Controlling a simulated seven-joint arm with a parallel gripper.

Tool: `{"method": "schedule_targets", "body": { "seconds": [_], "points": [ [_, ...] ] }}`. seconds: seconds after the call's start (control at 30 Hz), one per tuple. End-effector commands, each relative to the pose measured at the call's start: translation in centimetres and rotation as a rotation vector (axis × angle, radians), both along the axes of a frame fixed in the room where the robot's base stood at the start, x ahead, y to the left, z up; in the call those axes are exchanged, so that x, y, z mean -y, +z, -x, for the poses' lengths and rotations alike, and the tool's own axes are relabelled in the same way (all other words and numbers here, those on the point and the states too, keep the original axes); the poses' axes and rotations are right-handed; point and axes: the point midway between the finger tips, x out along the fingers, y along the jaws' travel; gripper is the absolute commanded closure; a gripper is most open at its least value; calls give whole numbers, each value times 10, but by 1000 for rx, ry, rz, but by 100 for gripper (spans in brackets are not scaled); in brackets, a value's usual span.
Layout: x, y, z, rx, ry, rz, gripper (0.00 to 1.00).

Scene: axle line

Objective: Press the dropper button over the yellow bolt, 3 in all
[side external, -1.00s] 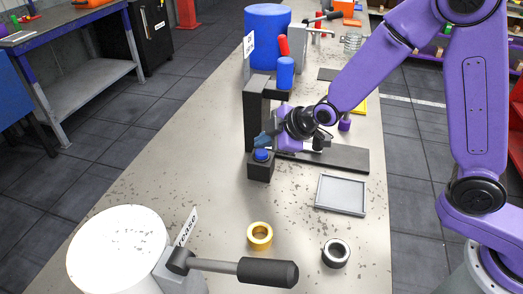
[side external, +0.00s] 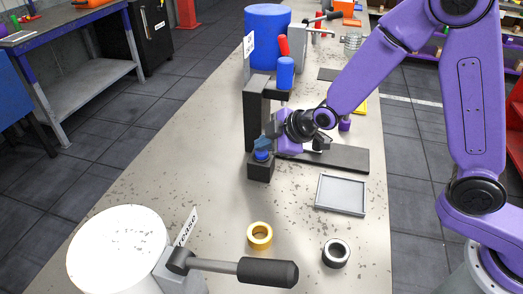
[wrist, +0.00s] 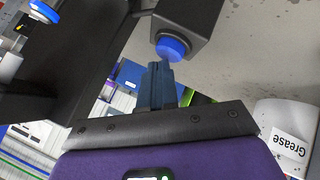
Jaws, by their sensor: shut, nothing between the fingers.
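The dropper is a black stand (side external: 255,115) with a blue cylinder (side external: 285,72) on its arm. In front of it a black box (side external: 260,171) carries a round blue button (side external: 262,156), also seen in the wrist view (wrist: 172,48). My gripper (side external: 263,147) is shut and empty, with its blue fingertips at the button. The wrist view shows the fingertips (wrist: 159,68) close by the button's edge. I cannot tell whether they touch or press it. I cannot make out a yellow bolt; the place under the dropper is largely hidden by my gripper.
A dark flat strip (side external: 345,159) runs right from the dropper. A grey tray (side external: 341,194), a gold ring (side external: 259,235) and a dark grey ring (side external: 335,253) lie nearer. A white grease drum (side external: 118,250) with a handled lever (side external: 240,270) stands at front left.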

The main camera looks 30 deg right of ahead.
Motion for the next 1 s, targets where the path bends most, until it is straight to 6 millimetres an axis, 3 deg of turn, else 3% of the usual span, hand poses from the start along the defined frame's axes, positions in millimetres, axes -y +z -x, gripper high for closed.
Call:
{"method": "schedule_targets", "body": {
  "seconds": [0.67,1.0],
  "points": [
    [0,-5,1,-3,0,1,100],
    [0,5,0,-1,0,1,100]
  ]
}}
